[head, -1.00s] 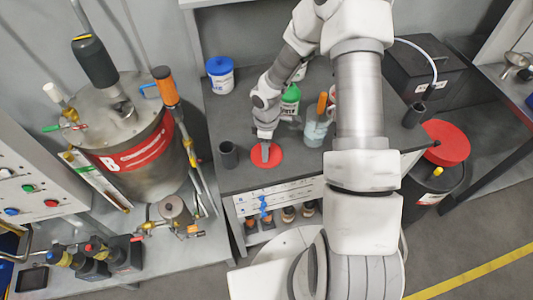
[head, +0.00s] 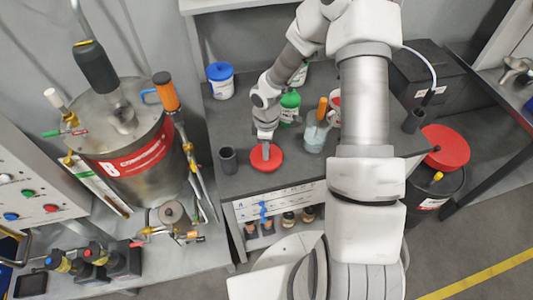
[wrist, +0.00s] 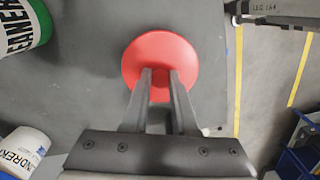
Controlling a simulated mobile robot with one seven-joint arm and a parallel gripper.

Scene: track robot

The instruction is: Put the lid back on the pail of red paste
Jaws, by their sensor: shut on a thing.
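A round red lid (head: 263,160) is near the front edge of the dark bench top. My gripper (head: 266,152) points down onto its middle and is shut on it. In the wrist view the two fingers (wrist: 160,75) reach over the near half of the red lid (wrist: 160,52); the part between them is hard to see. The lid looks level, and its rim now shows some thickness. A white container with red on it (head: 335,108) is partly hidden behind my arm; I cannot tell if it is the pail of red paste. No paste is visible.
A dark cup (head: 228,160) stands just left of the lid. A green bottle (head: 289,106), a blue-lidded white tub (head: 220,82) and a clear jar with an orange-handled tool (head: 315,135) stand behind. A drum with a large red cover (head: 445,146) is at right.

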